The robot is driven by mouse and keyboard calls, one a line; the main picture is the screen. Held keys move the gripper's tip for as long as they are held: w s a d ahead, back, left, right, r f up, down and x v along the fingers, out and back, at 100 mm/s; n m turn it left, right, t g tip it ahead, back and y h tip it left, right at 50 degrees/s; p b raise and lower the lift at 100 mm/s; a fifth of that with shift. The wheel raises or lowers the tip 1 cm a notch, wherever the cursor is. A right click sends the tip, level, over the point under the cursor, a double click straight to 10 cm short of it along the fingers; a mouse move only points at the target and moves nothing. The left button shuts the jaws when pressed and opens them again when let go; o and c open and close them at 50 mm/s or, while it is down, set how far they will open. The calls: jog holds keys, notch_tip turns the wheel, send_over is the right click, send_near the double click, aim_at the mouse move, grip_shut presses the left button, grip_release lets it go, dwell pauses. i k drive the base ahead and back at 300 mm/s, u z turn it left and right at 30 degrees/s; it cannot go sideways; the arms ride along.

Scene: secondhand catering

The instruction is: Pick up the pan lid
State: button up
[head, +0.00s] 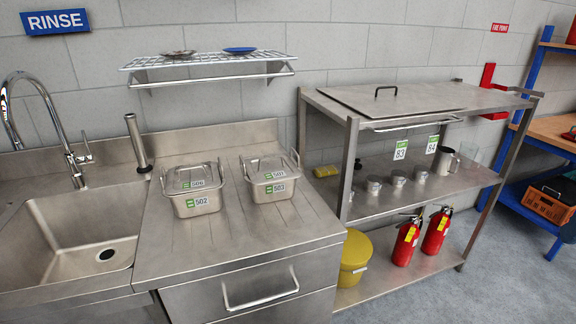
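Two lidded steel pans stand on the drainer beside the sink. The left pan (197,205) is tagged 502 and bears a steel lid (192,178) with a loop handle and a green-and-white tag. The right pan (273,191) bears a similar steel lid (268,168). Both lids look seated on their pans. A large flat steel lid (420,98) with a dark handle lies on the top shelf of the rack at right. Which of these lids the task names, I cannot tell. My gripper is not in view.
A wire shelf (205,61) with two plates hangs above the drainer. A sink (85,235) with a tall tap is at left. The steel rack (405,195) holds several small metal pots, two red extinguishers (405,243) and a yellow tub (355,255). The drainer's front is clear.

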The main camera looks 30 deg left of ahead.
aim_at(282, 168)
jog(key=u, duration=0.1)
jog(key=k, duration=0.95)
jog(key=u, duration=0.4)
jog(key=i, duration=1)
jog(key=z, duration=0.05)
